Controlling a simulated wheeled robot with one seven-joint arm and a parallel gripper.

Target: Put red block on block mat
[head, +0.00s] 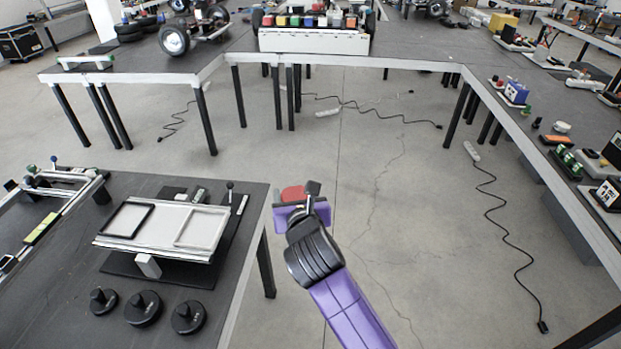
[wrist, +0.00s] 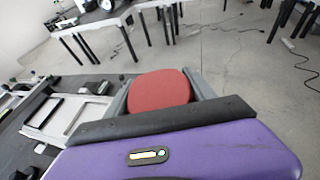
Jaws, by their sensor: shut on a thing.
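My gripper (head: 301,196) is shut on the red block (head: 292,193), just beyond the right edge of the near left table in the head view. The red block also shows in the wrist view (wrist: 158,92), a rounded piece between the two grey fingers. A raised white tray (head: 164,247) stands on that table, left of my gripper and apart from it. On it are a black-framed square (head: 128,206) at the left and a white-framed square (head: 201,228) at the right. I cannot tell which of these is the block mat.
Several black round weights (head: 143,308) stand in front of the tray. A thin lever with a dark knob (head: 230,186) rises behind its right corner. A rail fixture (head: 60,215) lies at the far left. Open floor (head: 380,220) is to the right; a long table borders it.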

